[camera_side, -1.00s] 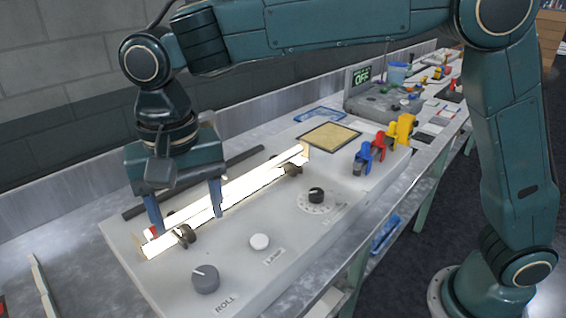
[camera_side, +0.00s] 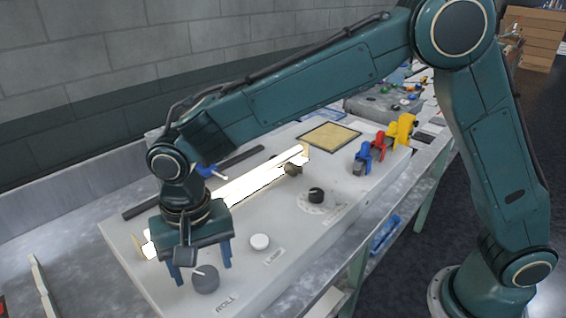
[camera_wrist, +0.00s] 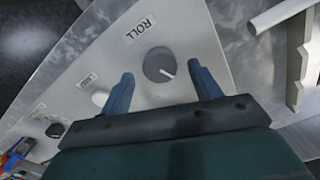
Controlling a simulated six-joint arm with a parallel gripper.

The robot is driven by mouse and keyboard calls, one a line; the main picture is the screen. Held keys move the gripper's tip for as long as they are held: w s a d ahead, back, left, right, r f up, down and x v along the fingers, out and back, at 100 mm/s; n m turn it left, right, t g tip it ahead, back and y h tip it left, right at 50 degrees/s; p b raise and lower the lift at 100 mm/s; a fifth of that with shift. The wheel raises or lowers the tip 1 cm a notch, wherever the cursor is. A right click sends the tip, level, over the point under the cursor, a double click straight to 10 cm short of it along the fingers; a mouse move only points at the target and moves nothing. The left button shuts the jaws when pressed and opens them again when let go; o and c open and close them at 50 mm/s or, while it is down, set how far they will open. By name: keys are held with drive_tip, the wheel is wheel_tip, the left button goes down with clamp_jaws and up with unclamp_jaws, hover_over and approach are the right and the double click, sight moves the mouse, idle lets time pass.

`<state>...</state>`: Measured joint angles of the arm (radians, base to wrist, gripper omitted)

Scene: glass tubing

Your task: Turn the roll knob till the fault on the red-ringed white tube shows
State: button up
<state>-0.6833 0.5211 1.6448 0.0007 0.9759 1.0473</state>
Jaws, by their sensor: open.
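The grey roll knob (camera_side: 205,279) sits at the near end of the panel, beside the label ROLL. In the wrist view the knob (camera_wrist: 159,64) has a white pointer line toward the lower right. My gripper (camera_side: 203,273) is open above the knob, fingers pointing down. In the wrist view its fingers (camera_wrist: 160,73) stand either side of the knob, with gaps, so no touch shows. The white tube (camera_side: 262,181) glows brightly along the panel. Its near part is partly hidden behind my gripper. I cannot make out its red ring or any fault.
A white lamp button (camera_side: 260,242) and a black dial (camera_side: 316,195) stand on the panel near the knob. Blue, red and yellow clips (camera_side: 378,147) stand at its far right. A tan pad (camera_side: 330,137) lies at the back. A pale notched rack (camera_side: 42,286) is at lower left.

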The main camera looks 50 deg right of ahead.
drive_tip(key=shift+f, duration=1.1)
drive_tip(key=c, duration=1)
drive_tip(key=shift+n, duration=2.4)
drive_tip(key=o, duration=1)
